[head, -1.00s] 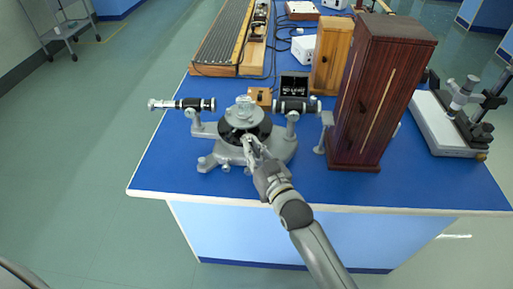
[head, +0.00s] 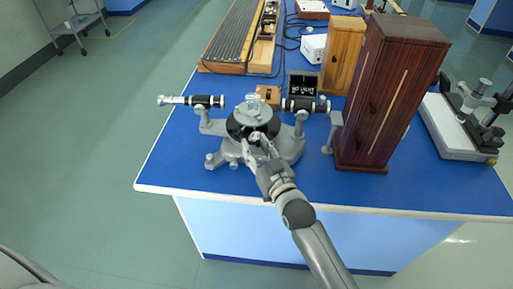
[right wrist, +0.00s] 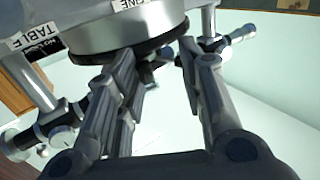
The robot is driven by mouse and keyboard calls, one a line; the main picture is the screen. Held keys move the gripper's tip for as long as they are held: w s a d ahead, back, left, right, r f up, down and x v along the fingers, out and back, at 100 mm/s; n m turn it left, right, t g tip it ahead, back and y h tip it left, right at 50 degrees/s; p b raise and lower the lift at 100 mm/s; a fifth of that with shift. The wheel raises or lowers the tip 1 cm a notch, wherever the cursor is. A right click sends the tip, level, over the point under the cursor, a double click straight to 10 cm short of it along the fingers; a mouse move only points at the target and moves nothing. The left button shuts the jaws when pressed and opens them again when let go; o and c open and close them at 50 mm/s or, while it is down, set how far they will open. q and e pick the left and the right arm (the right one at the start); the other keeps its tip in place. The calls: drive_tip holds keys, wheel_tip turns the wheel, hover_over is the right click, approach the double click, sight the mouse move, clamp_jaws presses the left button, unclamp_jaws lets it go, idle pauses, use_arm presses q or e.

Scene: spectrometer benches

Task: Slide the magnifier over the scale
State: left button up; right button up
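The grey spectrometer (head: 285,147) stands near the front edge of the blue bench, with a telescope tube on each side. Its round black disc (head: 238,128) is in the middle, and I take the scale to be on it. I cannot make out the magnifier or the scale marks in either view. My right gripper (head: 259,141) is at the front rim of the disc. In the right wrist view its two fingers (right wrist: 160,58) stand apart, with the dark disc rim (right wrist: 135,52) just beyond the tips. Nothing shows held between them. My left gripper is not in view.
A tall dark wooden cabinet (head: 385,100) stands right of the spectrometer, with a lighter wooden box (head: 341,60) behind it. A white-based instrument (head: 450,130) is at the far right. The bench's front left is clear.

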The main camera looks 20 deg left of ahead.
drive_tip(key=v, duration=1.2)
idle(0.5)
